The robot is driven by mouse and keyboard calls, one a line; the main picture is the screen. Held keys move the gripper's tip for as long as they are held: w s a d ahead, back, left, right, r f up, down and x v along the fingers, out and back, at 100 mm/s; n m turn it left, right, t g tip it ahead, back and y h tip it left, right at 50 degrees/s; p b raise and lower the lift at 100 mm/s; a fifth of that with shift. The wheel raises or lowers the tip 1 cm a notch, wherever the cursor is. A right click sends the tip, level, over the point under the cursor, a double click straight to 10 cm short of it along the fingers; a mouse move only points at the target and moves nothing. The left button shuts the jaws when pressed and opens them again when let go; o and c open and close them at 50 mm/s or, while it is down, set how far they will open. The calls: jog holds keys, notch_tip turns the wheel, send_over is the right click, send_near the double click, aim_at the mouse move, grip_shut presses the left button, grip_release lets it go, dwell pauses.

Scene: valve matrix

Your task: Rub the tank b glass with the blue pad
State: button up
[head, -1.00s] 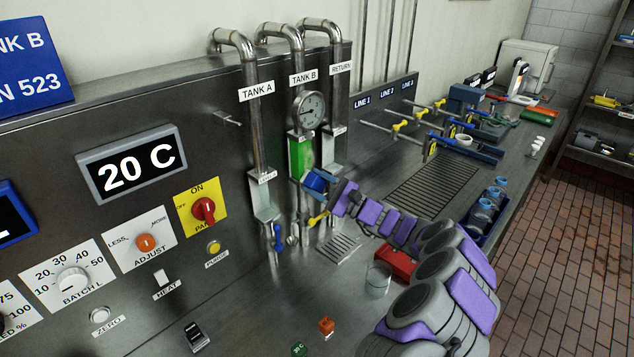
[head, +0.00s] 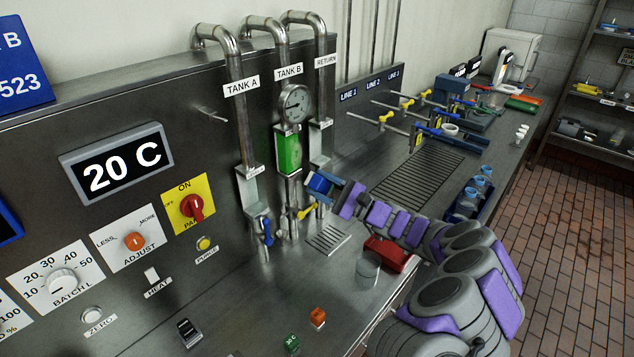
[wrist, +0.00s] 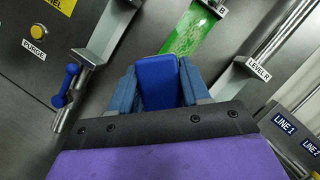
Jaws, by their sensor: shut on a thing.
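The tank B glass (head: 289,152) is a bright green upright panel below the gauge on the TANK B pipe. It also shows in the wrist view (wrist: 188,32), with pale specks or smears on its surface. My gripper (wrist: 160,88) is shut on the blue pad (wrist: 158,80), which sits between its two fingers. In the head view my gripper (head: 322,186) holds the pad to the right of and a little below the glass. A gap shows between pad and glass in the head view. The pad's far face is hidden in the wrist view.
A round gauge (head: 295,103) sits above the glass. The TANK A pipe (head: 239,125) and RETURN pipe (head: 320,90) flank it. Blue (head: 267,232) and yellow (head: 306,212) valve handles are below. A clear cup (head: 367,264) and red box (head: 388,253) stand near my arm.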

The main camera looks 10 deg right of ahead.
jog(key=shift+s+d, duration=0.1)
jog(key=shift+s+d, duration=0.4)
jog(key=shift+s, duration=0.2)
jog(key=shift+s+d, duration=0.35)
jog(key=shift+s, duration=0.2)
jog(key=shift+w+a, duration=0.1)
jog(key=shift+w, duration=0.05)
jog(key=w+a+b, duration=0.1)
jog(key=w+a, duration=0.3)
jog(key=w, duration=0.1)
jog(key=shift+w, duration=0.25)
jog(key=shift+w+a+b, duration=0.55)
jog(key=shift+w, duration=0.2)
dwell(1.0)
